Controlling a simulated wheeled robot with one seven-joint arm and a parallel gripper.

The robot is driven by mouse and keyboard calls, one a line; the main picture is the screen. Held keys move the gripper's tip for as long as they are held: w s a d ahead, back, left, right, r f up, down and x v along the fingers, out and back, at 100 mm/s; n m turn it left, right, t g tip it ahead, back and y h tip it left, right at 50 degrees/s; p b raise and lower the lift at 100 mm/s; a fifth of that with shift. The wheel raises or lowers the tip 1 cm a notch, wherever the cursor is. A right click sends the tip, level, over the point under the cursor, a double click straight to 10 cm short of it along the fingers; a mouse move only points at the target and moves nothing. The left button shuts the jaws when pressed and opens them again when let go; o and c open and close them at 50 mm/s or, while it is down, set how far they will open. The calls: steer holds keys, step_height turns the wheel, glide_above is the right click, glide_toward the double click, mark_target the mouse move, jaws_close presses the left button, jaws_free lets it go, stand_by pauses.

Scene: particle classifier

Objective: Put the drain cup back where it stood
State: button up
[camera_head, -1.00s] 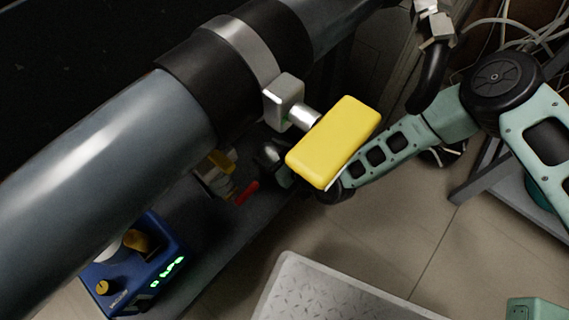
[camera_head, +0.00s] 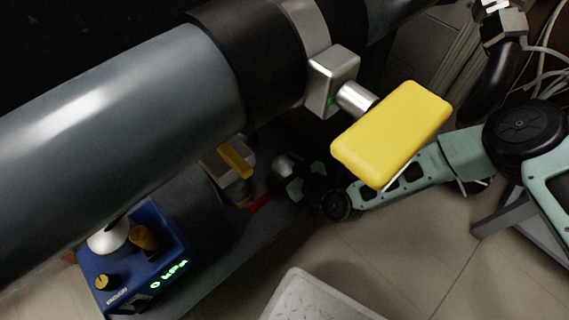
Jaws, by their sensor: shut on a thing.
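My arm's end, with my gripper (camera_head: 291,177), is low in the middle of the head view, under the large pipe. It is dark there and partly shaded, and the fingers are hard to make out. A small pale rounded thing, which looks like the drain cup (camera_head: 283,163), is at its tip, and the gripper is shut on it. The cup's lower part is hidden. A grey block with a yellow lever (camera_head: 235,160) stands to the left of the gripper, apart from it in the picture. A small red piece (camera_head: 260,203) lies just below.
A thick grey pipe (camera_head: 120,115) crosses above. A yellow valve handle (camera_head: 392,135) overhangs my forearm. A blue vacuum unit (camera_head: 140,262) reading 0 kPa stands at lower left on a dark shelf. A pale textured plate (camera_head: 315,300) is at the bottom. Tiled floor is clear at lower right.

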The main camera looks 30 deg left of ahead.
steer(key=shift+f, duration=0.15)
steer(key=o, duration=1.2)
steer(key=shift+d+r, duration=0.2)
steer(key=shift+r, duration=0.1)
steer(key=p+v, duration=0.4)
steer(key=v, duration=0.7)
steer(key=shift+s+d+p, duration=0.2)
steer(key=shift+d+p, duration=0.1)
